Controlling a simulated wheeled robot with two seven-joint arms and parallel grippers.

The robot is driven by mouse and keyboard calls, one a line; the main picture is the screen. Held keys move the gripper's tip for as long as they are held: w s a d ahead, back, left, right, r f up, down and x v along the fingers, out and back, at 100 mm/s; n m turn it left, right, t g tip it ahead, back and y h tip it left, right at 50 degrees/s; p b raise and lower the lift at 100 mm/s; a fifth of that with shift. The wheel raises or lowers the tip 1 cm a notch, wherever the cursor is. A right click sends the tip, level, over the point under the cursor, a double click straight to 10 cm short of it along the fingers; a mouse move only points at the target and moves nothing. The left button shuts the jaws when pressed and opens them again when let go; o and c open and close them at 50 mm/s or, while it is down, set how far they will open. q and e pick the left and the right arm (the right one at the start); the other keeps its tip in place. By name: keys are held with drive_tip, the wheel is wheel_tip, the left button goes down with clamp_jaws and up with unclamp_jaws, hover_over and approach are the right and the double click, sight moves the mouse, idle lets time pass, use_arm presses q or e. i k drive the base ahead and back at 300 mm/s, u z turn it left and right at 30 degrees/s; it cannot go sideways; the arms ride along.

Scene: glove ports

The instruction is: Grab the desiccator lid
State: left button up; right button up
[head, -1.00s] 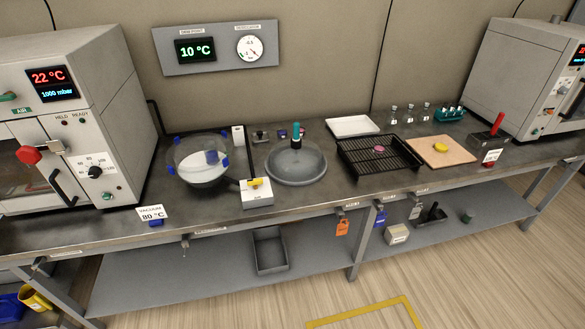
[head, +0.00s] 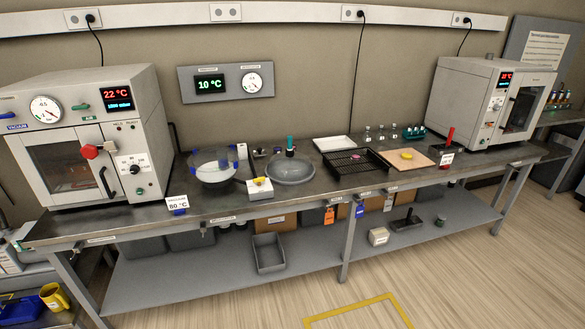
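A round grey translucent lid-like piece (head: 289,172) with a dark stem and teal-topped knob (head: 290,143) rests on the bench, near the middle of the head view; it looks like the desiccator lid. To its left stands a clear round glass vessel (head: 214,170) with blue pieces around its rim, apparently the desiccator body. A small white box with a yellow part (head: 260,188) stands between them at the front. Neither of my grippers is in view.
The metal bench (head: 330,192) carries a black wire rack (head: 352,162), a white tray (head: 334,143) and a tan board (head: 404,159). Ovens stand at the left (head: 90,140) and right (head: 487,108). A grey bin (head: 268,254) sits on the lower shelf. The wooden floor in front looks clear.

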sight(288, 166)
drive_tip(key=z, duration=0.6)
drive_tip(key=i, duration=0.55)
drive_tip(key=z, duration=0.9)
drive_tip(key=i, duration=1.45)
drive_tip(key=u, duration=0.85)
